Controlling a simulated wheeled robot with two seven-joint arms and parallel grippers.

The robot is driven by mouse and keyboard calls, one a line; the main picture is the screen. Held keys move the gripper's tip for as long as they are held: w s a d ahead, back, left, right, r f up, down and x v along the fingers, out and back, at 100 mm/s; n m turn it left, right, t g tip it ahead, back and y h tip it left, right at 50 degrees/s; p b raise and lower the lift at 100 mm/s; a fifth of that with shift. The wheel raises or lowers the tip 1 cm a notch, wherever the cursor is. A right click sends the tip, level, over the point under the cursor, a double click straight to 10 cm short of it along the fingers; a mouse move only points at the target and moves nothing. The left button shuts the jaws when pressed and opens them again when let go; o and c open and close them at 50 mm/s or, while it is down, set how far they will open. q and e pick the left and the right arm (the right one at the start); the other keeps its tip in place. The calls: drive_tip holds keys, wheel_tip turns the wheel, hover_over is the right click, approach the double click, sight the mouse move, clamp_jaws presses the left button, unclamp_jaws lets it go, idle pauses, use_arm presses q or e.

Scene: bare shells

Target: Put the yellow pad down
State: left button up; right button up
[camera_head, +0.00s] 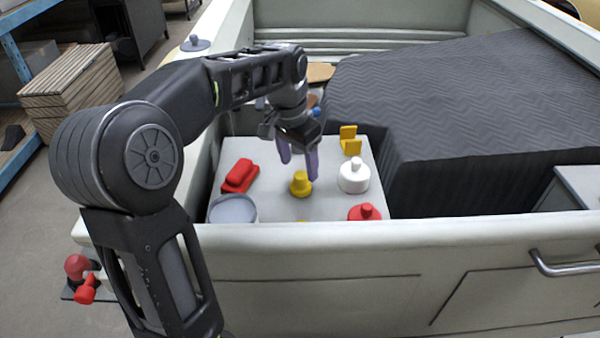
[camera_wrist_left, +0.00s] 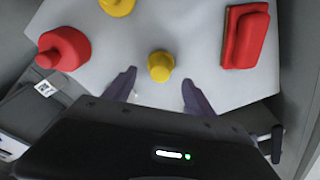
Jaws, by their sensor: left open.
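A yellow piece with a round knob (camera_head: 300,187), which looks like the yellow pad, stands upright on the light grey surface (camera_head: 270,208). In the left wrist view the yellow piece (camera_wrist_left: 160,67) appears between and just beyond the fingertips. My left gripper (camera_head: 298,168) is open and points down, close above the yellow piece; its fingers (camera_wrist_left: 159,80) hold nothing. I cannot tell whether a finger touches the piece. My right gripper is not in view.
Nearby stand a red block (camera_head: 239,176), a white knobbed piece (camera_head: 354,177), a yellow bracket (camera_head: 349,142), a red knobbed piece (camera_head: 365,213) and a grey round dish (camera_head: 233,211). Another yellow piece (camera_wrist_left: 117,5) is partly cut off. Truck-bed walls (camera_head: 420,240) and a dark covered load (camera_head: 460,100) surround them.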

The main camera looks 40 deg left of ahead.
sight(295, 188)
use_arm(q)
wheel_tip(295, 188, up, 7)
drive_tip(key=s, duration=0.1)
drive_tip(key=shift+a+r, duration=0.1)
idle(0.8)
